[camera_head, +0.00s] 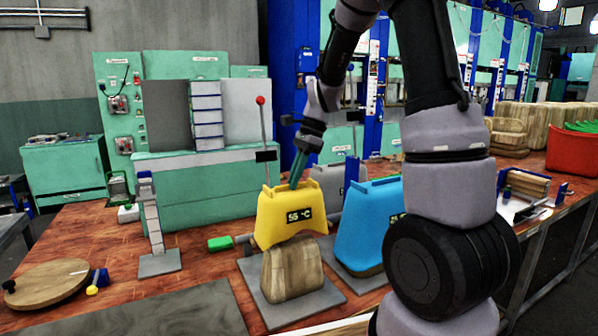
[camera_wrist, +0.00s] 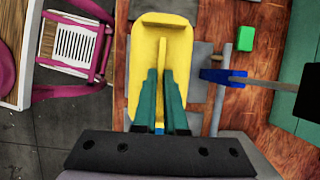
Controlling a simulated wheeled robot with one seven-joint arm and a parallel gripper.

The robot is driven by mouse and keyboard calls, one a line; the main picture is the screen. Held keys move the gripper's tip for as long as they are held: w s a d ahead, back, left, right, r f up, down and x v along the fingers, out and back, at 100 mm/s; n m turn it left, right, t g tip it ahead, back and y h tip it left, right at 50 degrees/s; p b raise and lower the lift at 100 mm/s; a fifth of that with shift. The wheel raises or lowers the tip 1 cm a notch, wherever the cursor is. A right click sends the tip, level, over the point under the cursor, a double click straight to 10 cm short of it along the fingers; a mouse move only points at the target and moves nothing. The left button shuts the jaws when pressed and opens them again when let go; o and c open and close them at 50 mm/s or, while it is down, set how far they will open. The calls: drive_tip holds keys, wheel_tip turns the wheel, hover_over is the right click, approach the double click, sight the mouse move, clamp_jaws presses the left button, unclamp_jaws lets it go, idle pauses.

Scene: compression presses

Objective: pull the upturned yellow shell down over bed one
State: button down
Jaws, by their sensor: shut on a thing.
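The yellow shell (camera_head: 272,229), with a "55 °C" display on its front, stands at and above the wooden bed (camera_head: 292,272) in the head view. The lower front of the bed is bare below the shell's edge. I cannot tell whether the shell touches it. My gripper (camera_head: 297,182) points down into the shell's top. In the wrist view, the teal fingers of my gripper (camera_wrist: 161,100) are shut on the yellow ridge that runs along the middle of the shell (camera_wrist: 178,24). The bed is hidden there.
A blue shell (camera_head: 362,232) stands close on the right, with a grey shell (camera_head: 326,180) behind. A red-knobbed lever (camera_head: 261,101) rises behind the yellow shell. A green block (camera_head: 220,243) ends a bar on the left. A round wooden board (camera_head: 48,284) lies far left.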

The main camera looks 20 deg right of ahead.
sight(311, 183)
wheel_tip(311, 183, down, 14)
drive_tip(key=shift+r, duration=0.2)
idle(0.4)
drive_tip(key=shift+f, duration=0.55)
idle(0.6)
drive_tip(key=c, duration=0.9)
unclamp_jaws()
drive_tip(key=v, duration=1)
drive_tip(key=shift+d+r, duration=0.2)
drive_tip(key=shift+r, duration=0.15)
